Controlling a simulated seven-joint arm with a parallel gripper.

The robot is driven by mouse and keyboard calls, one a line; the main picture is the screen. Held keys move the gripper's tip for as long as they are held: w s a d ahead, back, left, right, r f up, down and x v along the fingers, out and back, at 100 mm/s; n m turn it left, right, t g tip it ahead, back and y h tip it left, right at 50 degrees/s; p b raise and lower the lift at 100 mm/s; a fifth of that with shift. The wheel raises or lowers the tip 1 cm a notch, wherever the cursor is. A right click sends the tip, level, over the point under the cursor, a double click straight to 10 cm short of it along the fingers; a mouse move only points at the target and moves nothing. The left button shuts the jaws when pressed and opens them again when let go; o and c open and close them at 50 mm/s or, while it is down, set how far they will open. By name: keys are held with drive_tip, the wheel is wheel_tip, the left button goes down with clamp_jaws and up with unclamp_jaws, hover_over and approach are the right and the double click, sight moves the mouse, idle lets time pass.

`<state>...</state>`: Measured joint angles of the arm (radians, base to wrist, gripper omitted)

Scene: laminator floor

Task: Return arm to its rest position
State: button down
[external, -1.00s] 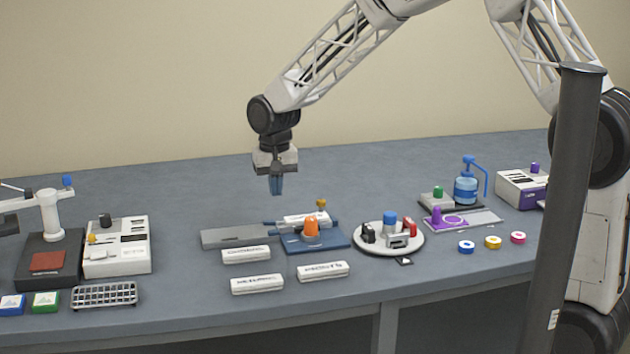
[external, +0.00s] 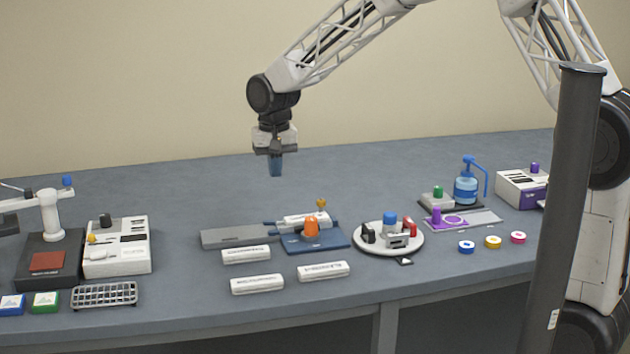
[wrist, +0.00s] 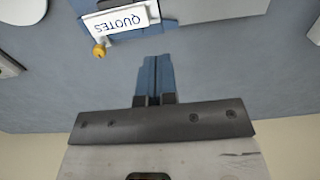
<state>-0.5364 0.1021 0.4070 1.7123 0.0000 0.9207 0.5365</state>
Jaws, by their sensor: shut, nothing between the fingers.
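My gripper (external: 275,168) hangs above the back middle of the grey-blue bench, pointing down, with its blue fingers together and nothing between them. In the wrist view the blue fingers (wrist: 155,78) also lie side by side over bare bench. A blue base with an orange knob (external: 312,229) stands on the bench below and in front of my gripper. A white block sits on it, and its label (wrist: 122,20) reads "QUOTES" in the wrist view. A yellow knob (wrist: 99,51) is beside that block.
White labelled blocks (external: 257,284) lie near the front edge. A round white tray (external: 371,250) stands right of the blue base. A white-armed device (external: 48,215) is at left, a blue bottle (external: 466,188) at right. A dark post (external: 567,200) stands in the foreground. The back bench is clear.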

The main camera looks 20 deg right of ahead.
drive_tip(key=shift+d, duration=0.1)
drive_tip(key=s+d+r, duration=0.4)
drive_tip(key=d, duration=0.4)
drive_tip(key=s+d+r+t, duration=0.1)
drive_tip(key=s+d+r, duration=0.35)
drive_tip(key=d, duration=0.35)
drive_tip(key=s+d+r, duration=0.4)
drive_tip(key=s+d, duration=0.1)
drive_tip(key=d, duration=0.3)
drive_tip(key=s+d, duration=0.7)
drive_tip(key=s, duration=0.4)
drive_tip(key=s+d+t, duration=0.1)
drive_tip(key=s+d, duration=0.7)
drive_tip(key=s, duration=0.4)
drive_tip(key=shift+d+t, duration=0.25)
drive_tip(key=shift+t, duration=0.05)
drive_tip(key=c, duration=1.8)
unclamp_jaws()
